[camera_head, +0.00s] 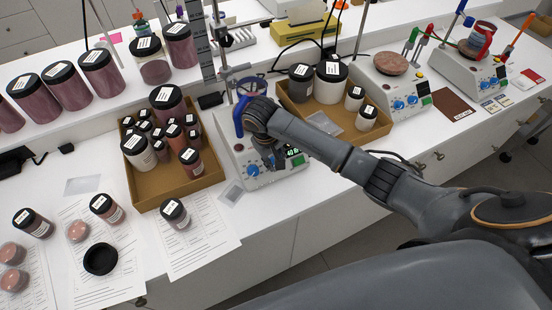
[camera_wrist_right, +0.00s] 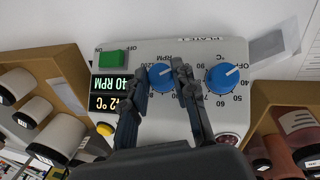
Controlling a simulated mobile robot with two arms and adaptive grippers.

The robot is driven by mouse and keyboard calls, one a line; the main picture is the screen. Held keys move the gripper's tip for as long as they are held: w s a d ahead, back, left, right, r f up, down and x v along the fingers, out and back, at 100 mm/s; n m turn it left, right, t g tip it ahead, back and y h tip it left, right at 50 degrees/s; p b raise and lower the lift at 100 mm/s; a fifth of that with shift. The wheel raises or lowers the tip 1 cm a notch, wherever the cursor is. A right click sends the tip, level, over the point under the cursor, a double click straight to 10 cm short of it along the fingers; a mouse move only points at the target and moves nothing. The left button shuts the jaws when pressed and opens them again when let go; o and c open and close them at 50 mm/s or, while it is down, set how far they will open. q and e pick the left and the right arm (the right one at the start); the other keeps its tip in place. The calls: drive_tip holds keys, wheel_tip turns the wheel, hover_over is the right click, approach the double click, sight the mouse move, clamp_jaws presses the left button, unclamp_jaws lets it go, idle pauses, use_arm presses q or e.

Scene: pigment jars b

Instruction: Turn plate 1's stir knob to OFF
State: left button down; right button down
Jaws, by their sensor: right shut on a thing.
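Plate 1 (camera_head: 232,150) is a pale hot plate in the middle of the bench, partly hidden by my right arm. In the right wrist view its panel (camera_wrist_right: 200,50) appears upside down. The blue stir knob (camera_wrist_right: 161,77), beside the RPM scale, sits between the fingertips of my right gripper (camera_wrist_right: 158,72), which is shut on it. Its white pointer slants up to the right in that view. The other blue knob (camera_wrist_right: 223,77), with the temperature scale, is just right of the fingers. The lit display (camera_wrist_right: 112,85) seems to read 40 RPM. My left gripper is out of view.
A cardboard tray of jars (camera_head: 205,180) stands left of plate 1, and another tray (camera_head: 345,135) stands right. A green switch (camera_wrist_right: 115,58) and a yellow button (camera_wrist_right: 104,128) are on the panel. Two more hot plates (camera_head: 385,90) (camera_head: 468,75) are farther right.

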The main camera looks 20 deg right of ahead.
drive_tip(key=shift+a+n+h, duration=0.1)
drive_tip(key=shift+n+h, duration=0.4)
drive_tip(key=shift+n, duration=0.1)
drive_tip(key=c, duration=1.1)
unclamp_jaws()
drive_tip(key=shift+o, duration=0.2)
drive_tip(key=shift+r, duration=0.1)
drive_tip(key=v, duration=1.1)
drive_tip(key=shift+s+a+r, duration=0.15)
drive_tip(key=shift+a+r, duration=0.1)
drive_tip(key=shift+r, duration=0.05)
